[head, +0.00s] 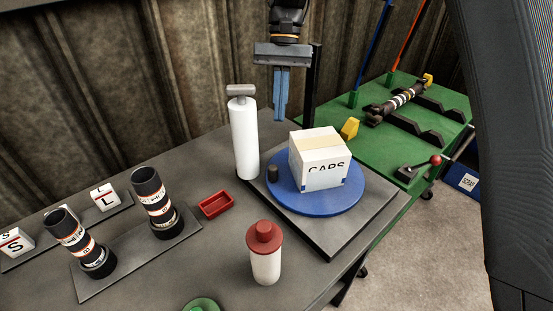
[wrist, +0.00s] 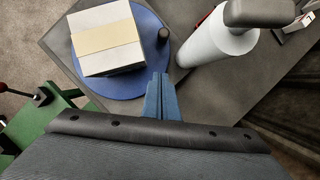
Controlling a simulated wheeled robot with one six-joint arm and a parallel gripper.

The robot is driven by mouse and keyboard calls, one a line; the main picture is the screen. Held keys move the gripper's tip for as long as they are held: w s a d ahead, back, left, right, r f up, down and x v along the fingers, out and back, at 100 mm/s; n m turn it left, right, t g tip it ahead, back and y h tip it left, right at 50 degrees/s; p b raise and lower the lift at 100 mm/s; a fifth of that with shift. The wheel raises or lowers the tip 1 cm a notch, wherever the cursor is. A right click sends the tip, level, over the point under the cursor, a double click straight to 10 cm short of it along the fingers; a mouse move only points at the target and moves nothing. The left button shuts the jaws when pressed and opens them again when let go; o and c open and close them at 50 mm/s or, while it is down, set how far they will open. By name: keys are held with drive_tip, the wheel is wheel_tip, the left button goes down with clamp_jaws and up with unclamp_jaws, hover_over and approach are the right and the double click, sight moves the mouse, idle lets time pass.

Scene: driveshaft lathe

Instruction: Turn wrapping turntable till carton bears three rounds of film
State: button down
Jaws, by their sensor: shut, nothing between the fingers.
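The white carton (head: 318,172), marked CAPS and with a tan strip across its top, sits on the blue turntable (head: 290,203). Blue marks show at its lower corners; I see no clear film on it. A short dark peg (head: 272,174) stands on the turntable's rim, left of the carton. The white film roll (head: 244,140) with a grey top stands upright just behind the turntable. My gripper (head: 280,118) is shut and empty, above and behind the turntable. In the wrist view its fingers (wrist: 159,82) show near the turntable (wrist: 125,88), with the peg (wrist: 163,37) beyond.
A white bottle with a red cap (head: 265,256) stands in front of the turntable. A small red tray (head: 216,205) and two black shafts (head: 155,205) are to the left. A green bench (head: 375,138) with a long shaft stands behind right.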

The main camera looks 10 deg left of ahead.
sight(276, 166)
drive_tip(key=p+x, duration=0.2)
drive_tip(key=x, duration=0.8)
drive_tip(key=shift+f+p, duration=0.35)
drive_tip(key=shift+s+r+p, duration=0.15)
drive_tip(key=shift+s+p, duration=0.3)
drive_tip(key=shift+s, duration=1.3)
drive_tip(key=s+p, duration=0.1)
drive_tip(key=s+n+p, duration=0.1)
drive_tip(key=s, duration=0.1)
drive_tip(key=shift+d+p, duration=0.25)
drive_tip(key=shift+p, duration=0.15)
drive_tip(key=shift+s+d, duration=0.1)
drive_tip(key=shift+s, duration=0.2)
